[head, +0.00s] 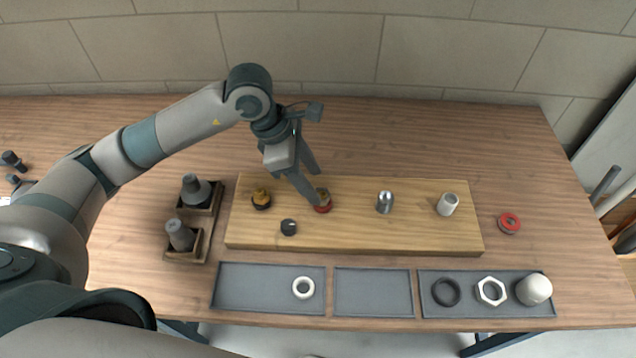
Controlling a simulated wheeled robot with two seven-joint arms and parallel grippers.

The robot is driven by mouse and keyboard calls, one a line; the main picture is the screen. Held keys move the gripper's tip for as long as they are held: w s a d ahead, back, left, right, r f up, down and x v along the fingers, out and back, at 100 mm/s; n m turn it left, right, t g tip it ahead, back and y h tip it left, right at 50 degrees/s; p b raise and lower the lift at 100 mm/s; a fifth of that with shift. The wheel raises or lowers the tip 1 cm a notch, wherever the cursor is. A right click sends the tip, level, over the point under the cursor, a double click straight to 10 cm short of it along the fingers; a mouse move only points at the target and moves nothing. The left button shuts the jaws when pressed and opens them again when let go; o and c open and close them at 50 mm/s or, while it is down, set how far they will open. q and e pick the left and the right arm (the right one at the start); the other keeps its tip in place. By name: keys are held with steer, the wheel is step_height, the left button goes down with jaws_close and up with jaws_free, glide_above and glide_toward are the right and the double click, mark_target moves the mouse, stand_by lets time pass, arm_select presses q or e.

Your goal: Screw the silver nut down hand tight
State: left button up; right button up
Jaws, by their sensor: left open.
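A pale, silvery hex nut (491,291) lies flat in the right-hand grey tray, between a black ring and a white cap. A shiny silver stub (385,201) stands on the wooden board (350,240). My left gripper (317,189) is open over the board, fingers pointing down. Its fingertips are beside a brass fitting with a red base (323,201), partly hidden by a finger. I cannot tell if they touch it. My right gripper is not in view.
The board also holds a brass fitting with a dark base (261,199), a black cap (288,227) and a white pipe stub (447,204). A white ring (303,287) lies in the left tray; the middle tray (373,293) is empty. A red ring (509,223) lies right of the board.

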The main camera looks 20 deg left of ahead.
mark_target(322, 194)
arm_select(q)
steer(key=shift+p+x, duration=0.4)
steer(key=shift+x, duration=1.6)
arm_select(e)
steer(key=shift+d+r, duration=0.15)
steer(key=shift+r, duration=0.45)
arm_select(q)
steer(key=c, duration=1.2)
steer(key=shift+o, duration=0.2)
steer(key=shift+m+b, duration=0.5)
steer(key=shift+b, duration=0.1)
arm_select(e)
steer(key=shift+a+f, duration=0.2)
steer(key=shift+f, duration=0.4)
arm_select(q)
steer(key=shift+w+f+m+g+b, duration=0.15)
steer(key=shift+m+g+b, duration=0.55)
steer(key=shift+m+b, duration=0.75)
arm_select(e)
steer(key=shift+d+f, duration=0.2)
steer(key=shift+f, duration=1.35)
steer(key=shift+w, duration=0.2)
